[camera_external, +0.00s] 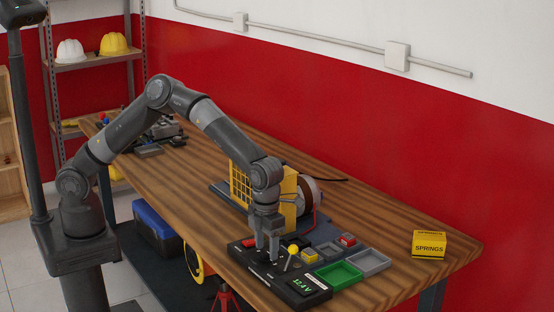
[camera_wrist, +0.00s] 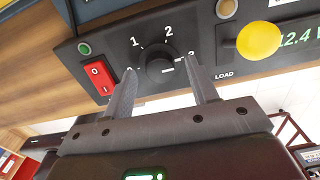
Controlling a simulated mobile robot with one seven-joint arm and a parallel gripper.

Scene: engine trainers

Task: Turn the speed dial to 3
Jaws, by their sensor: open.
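The black speed dial (camera_wrist: 160,70) sits on the dark control panel (camera_wrist: 120,60) in the wrist view, with the numbers 0 to 3 around it. Its white pointer mark lies on the right side and appears to point towards the 3, which is partly covered by a finger. My gripper (camera_wrist: 162,80) is open, one finger on each side of the dial; I cannot tell whether they touch it. In the external view my gripper (camera_external: 266,250) points down over the panel (camera_external: 262,272) and hides the dial.
A red rocker switch (camera_wrist: 99,77) and green lamp (camera_wrist: 84,48) are left of the dial; a yellow knob (camera_wrist: 259,40) is to its right. A caged yellow machine (camera_external: 240,183) stands behind. A green tray (camera_external: 338,274) and yellow springs box (camera_external: 429,244) lie to the right.

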